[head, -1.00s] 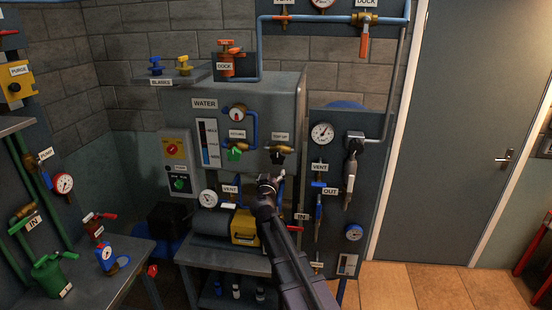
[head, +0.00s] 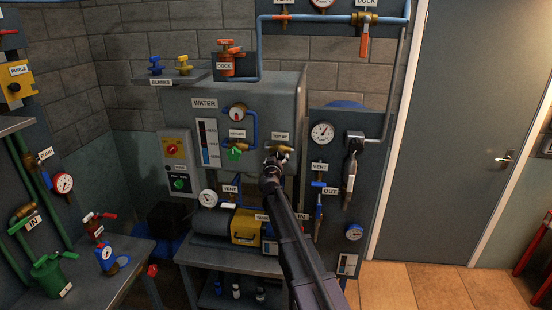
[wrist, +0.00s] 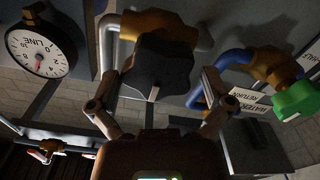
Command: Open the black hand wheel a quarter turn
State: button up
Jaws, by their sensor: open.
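The black hand wheel (wrist: 160,72) is large and close in the wrist view, lobed, with a pale mark on its rim. It sits on a brass valve body (wrist: 160,24), which also shows under the TOP UP label in the head view (head: 284,149). There the wheel is mostly hidden behind my arm. My gripper (wrist: 160,84) is open, one finger to the left of the wheel and one to the right. I cannot tell whether either finger touches it. In the head view my arm's end covers the fingers.
A green hand wheel (head: 235,153) on the neighbouring RETURN valve is close by on the left. A round LINE gauge (wrist: 40,52) shows in the wrist view. A yellow case (head: 245,226) stands on the bench below. A panel with gauges and levers (head: 322,133) is to the right.

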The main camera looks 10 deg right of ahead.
jog(key=shift+w+d, duration=0.25)
jog(key=shift+w, duration=0.45)
